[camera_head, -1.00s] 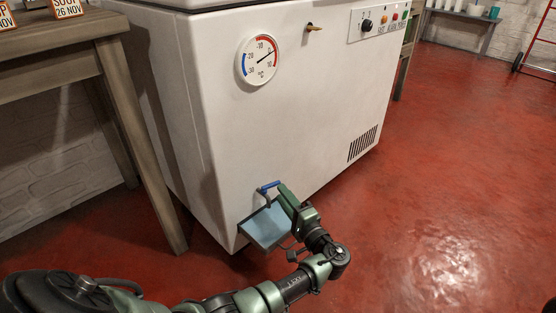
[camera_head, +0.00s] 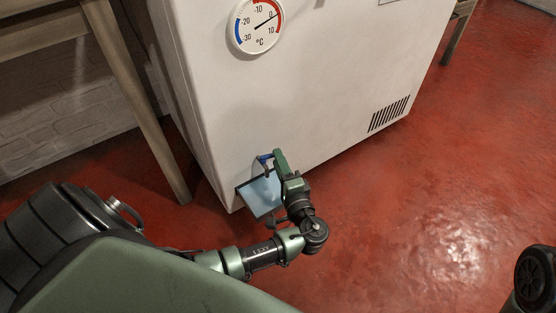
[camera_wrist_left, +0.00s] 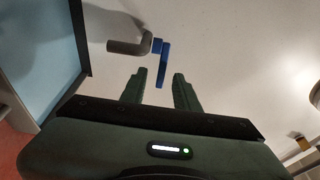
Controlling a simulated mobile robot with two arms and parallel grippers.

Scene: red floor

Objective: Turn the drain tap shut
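The drain tap has a grey spout (camera_wrist_left: 130,46) and a blue lever (camera_wrist_left: 162,64), low on the white freezer's front (camera_head: 290,80). In the head view the blue lever (camera_head: 265,158) shows just left of my gripper. My left gripper (camera_head: 279,160) is at the tap. In the left wrist view its two fingers (camera_wrist_left: 160,76) are apart, with the lever's end between the tips in the picture. I cannot tell whether either finger touches it. A light blue tray (camera_head: 260,194) sits below the tap. My right gripper is not in view.
A dial thermometer (camera_head: 257,26) is on the freezer front above the tap. A vent grille (camera_head: 389,114) is at the lower right. A wooden table leg (camera_head: 140,110) stands left of the freezer. The red floor (camera_head: 410,200) is clear to the right.

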